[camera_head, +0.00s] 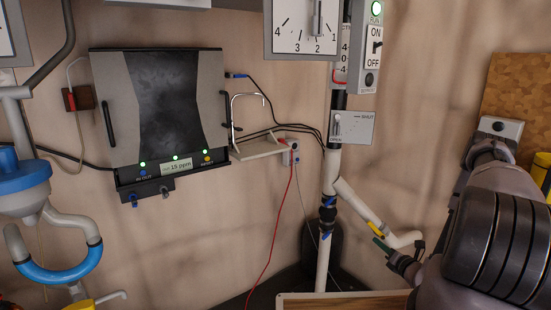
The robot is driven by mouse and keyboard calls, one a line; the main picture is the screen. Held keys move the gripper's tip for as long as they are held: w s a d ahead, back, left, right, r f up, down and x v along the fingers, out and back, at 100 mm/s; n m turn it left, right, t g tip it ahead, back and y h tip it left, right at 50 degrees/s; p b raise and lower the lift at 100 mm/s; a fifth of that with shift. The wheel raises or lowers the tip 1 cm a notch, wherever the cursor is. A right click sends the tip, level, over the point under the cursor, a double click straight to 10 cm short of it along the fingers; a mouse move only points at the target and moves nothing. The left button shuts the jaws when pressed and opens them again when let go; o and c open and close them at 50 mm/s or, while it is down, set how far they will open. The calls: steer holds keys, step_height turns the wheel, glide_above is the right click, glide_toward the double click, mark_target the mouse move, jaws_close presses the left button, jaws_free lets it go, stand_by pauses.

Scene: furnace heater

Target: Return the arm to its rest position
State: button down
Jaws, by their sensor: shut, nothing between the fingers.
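My arm (498,237) fills the lower right of the head view. It shows as grey links, one with broad black bands. A further grey link rises behind it toward the wall. I cannot make out my gripper's fingers in this view. No held object shows. The arm covers part of the wall and pipework at the right.
A grey and black heater panel (168,100) with lit indicators hangs on the left wall. A white pipe (332,175) with blue valve handles stands mid-right. A dial gauge (305,28) and an ON/OFF switch box (372,48) sit above. Blue-grey plumbing (22,185) is at left.

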steer(key=w+a+r+n+g+y, duration=0.1)
steer(key=a+r+n+g+y, duration=0.55)
steer(key=r, duration=0.65)
steer(key=w+a+r+n+g+y, duration=0.1)
steer(key=a+r+n+y, duration=0.4)
steer(key=r+n, duration=0.55)
steer(key=s+a+r+n+g+h, duration=0.25)
steer(key=s+r+n+g, duration=0.2)
steer(key=r, duration=0.25)
steer(key=s+a+r+n+g+h, duration=0.1)
steer(key=s+a+r+n+g, duration=0.25)
steer(key=s+r, duration=0.3)
steer(key=s+d+r+n+t+h, duration=0.2)
steer(key=s+r+n+t+h, duration=0.1)
steer(key=s+r+n+h, duration=0.2)
steer(key=s+d+r+n+t+h, duration=0.3)
steer(key=s+r+n+h, duration=0.2)
steer(key=s+r, duration=0.4)
steer(key=shift+r+n+t, duration=0.35)
steer(key=shift+r+n, duration=0.25)
steer(key=shift+r, duration=0.3)
steer(key=shift+d, duration=0.1)
